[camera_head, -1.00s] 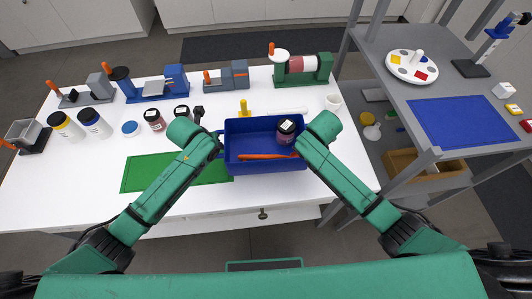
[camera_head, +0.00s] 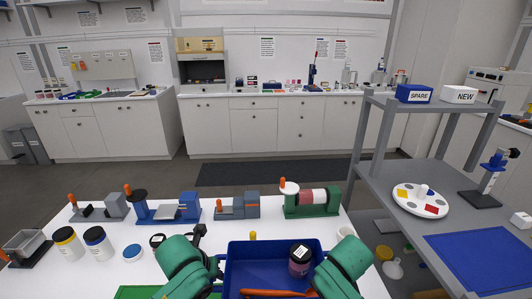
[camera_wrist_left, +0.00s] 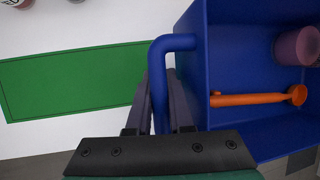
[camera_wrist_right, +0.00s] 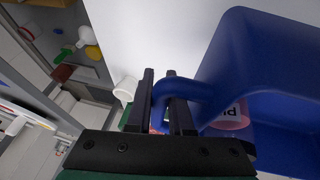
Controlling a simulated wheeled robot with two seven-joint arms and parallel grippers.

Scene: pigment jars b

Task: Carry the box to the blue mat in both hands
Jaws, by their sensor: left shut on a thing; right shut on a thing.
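The blue box (camera_head: 268,250) is held between my two grippers over the front of the white table. A jar with a dark lid (camera_head: 300,262) and an orange tool (camera_head: 272,293) lie in it; both also show in the left wrist view, the tool (camera_wrist_left: 245,99) beside the jar (camera_wrist_left: 296,46). My left gripper (camera_wrist_left: 158,100) is shut on the box's left handle (camera_wrist_left: 160,75). My right gripper (camera_wrist_right: 160,100) is shut on its right handle (camera_wrist_right: 190,90). The blue mat (camera_head: 485,262) lies on the grey shelf unit at the right, away from the box.
A green mat (camera_wrist_left: 70,80) lies on the table left of the box. Several jars and bench devices (camera_head: 312,199) stand behind. On the grey shelf (camera_head: 400,172), a white palette (camera_head: 419,201) and a stand (camera_head: 490,180) are behind the blue mat.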

